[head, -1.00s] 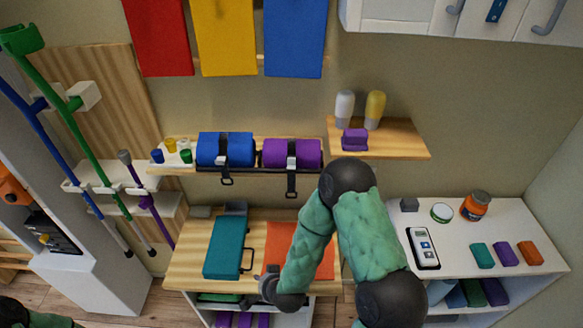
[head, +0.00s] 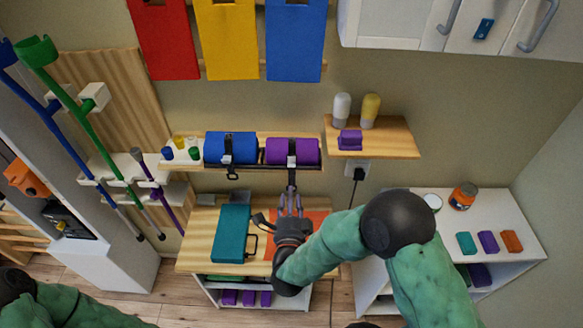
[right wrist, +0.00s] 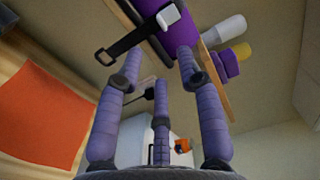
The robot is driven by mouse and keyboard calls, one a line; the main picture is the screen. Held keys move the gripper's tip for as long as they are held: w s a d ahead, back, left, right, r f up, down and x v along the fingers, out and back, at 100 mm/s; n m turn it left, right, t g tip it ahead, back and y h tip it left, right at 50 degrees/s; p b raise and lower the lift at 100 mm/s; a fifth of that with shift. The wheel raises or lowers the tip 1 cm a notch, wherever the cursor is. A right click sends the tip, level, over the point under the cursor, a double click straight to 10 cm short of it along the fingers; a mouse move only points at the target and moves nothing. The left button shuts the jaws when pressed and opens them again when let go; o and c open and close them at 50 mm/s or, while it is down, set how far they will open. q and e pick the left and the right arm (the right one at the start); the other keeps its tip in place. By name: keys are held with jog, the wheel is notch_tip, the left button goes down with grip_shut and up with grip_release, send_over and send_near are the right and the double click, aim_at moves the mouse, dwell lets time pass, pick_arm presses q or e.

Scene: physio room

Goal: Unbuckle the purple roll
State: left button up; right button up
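The purple roll (head: 306,152) lies on the wall shelf, right of the blue roll (head: 230,148). A dark strap (head: 291,178) with a pale buckle (head: 292,148) crosses its front and hangs below the shelf. In the right wrist view the buckle (right wrist: 168,15), the strap with its end loop (right wrist: 124,46) and part of the purple roll (right wrist: 182,35) show beyond the fingers. My right gripper (head: 290,203) points up just below the hanging strap. Its fingers (right wrist: 160,75) are spread with nothing between them. My left gripper is out of view; only part of my left arm shows.
Below is a wooden table with a teal case (head: 231,234) and an orange mat (head: 313,216). A small shelf (head: 395,142) with bottles and a purple block stands to the right. Crutches (head: 85,130) hang at left. A white cabinet (head: 505,215) is at right.

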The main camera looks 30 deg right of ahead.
aim_at(292, 162)
jog(key=x, duration=1)
jog(key=shift+w+d+p, duration=0.2)
jog(key=shift+w+p, duration=0.15)
grip_shut()
